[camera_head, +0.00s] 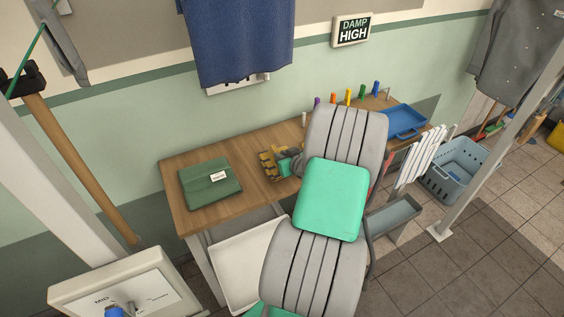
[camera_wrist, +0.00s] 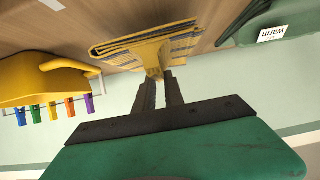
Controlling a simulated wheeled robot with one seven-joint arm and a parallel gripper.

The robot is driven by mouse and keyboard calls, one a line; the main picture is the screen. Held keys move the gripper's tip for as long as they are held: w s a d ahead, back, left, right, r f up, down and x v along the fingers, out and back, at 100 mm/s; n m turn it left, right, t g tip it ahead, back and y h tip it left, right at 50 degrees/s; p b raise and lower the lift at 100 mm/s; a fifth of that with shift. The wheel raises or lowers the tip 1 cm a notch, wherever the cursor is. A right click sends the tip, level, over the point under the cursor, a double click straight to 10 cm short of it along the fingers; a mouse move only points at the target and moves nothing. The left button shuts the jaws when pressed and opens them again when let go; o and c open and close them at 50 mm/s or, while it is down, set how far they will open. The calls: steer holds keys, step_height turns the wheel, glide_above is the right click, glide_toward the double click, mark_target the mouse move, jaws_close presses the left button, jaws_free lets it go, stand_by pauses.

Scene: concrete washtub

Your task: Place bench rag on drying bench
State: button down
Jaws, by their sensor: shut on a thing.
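The bench rag, a folded yellow cloth with dark stripes, shows in the wrist view (camera_wrist: 135,42) and, small and partly hidden by my arm, in the head view (camera_head: 268,164). My gripper (camera_wrist: 163,80) is shut on a pinched-up yellow part of it. The rag lies spread at the wooden top of the drying bench (camera_head: 190,222), near its middle. I cannot tell whether its whole underside touches the wood. The bench top also shows along the top of the wrist view (camera_wrist: 60,35).
A green folded pouch with a white label (camera_head: 210,184) lies left of the rag. A yellow rounded object (camera_wrist: 40,83) stands on its other side. Coloured pegs (camera_head: 348,97) line the back, with a blue tray (camera_head: 402,121) at the right end. A blue towel (camera_head: 238,40) hangs above.

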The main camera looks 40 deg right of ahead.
steer(key=shift+w+f, duration=0.1)
steer(key=shift+f, duration=1.7)
steer(key=c, duration=1.4)
jaws_free()
steer(key=shift+c, duration=0.2)
